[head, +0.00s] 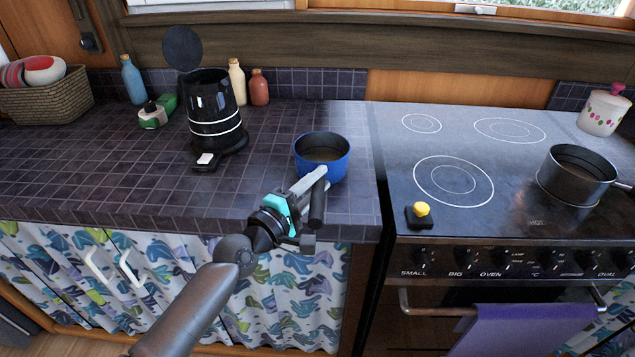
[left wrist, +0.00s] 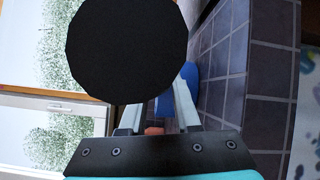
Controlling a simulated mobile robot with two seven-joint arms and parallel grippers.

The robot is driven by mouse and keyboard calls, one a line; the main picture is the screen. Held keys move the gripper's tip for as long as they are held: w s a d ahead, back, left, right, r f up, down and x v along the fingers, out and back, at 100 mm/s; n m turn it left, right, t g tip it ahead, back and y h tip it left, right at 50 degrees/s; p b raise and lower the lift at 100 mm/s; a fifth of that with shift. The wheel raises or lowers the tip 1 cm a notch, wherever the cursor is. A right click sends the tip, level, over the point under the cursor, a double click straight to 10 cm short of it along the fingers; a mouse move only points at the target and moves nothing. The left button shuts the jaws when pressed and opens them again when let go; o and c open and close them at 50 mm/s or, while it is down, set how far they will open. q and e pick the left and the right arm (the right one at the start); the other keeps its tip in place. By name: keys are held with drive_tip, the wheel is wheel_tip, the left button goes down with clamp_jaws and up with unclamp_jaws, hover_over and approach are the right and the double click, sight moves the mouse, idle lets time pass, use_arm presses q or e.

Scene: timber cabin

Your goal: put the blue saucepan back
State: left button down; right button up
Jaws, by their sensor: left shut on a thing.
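The blue saucepan (head: 336,168) is upright at the right end of the dark tiled counter, close to the stove. Its dark handle (head: 317,207) points toward me, past the counter's front edge. My left gripper (head: 312,184) is shut on this handle. In the left wrist view the handle's round black end (left wrist: 122,50) fills much of the picture, and only bits of the blue pan (left wrist: 190,72) show behind it. I cannot tell whether the pan's base touches the counter. My right gripper is not in view.
The stove (head: 390,150) is right of the pan, with a dark pot (head: 575,182) on its right side and a yellow-topped black item (head: 420,213) at its front left. A black kettle (head: 212,110) stands left of the pan, with bottles behind. Counter (head: 110,180) at left front is clear.

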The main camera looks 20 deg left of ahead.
use_arm(q)
drive_tip(key=c, duration=0.6)
unclamp_jaws()
drive_tip(key=shift+r, duration=0.1)
drive_tip(key=v, duration=1.2)
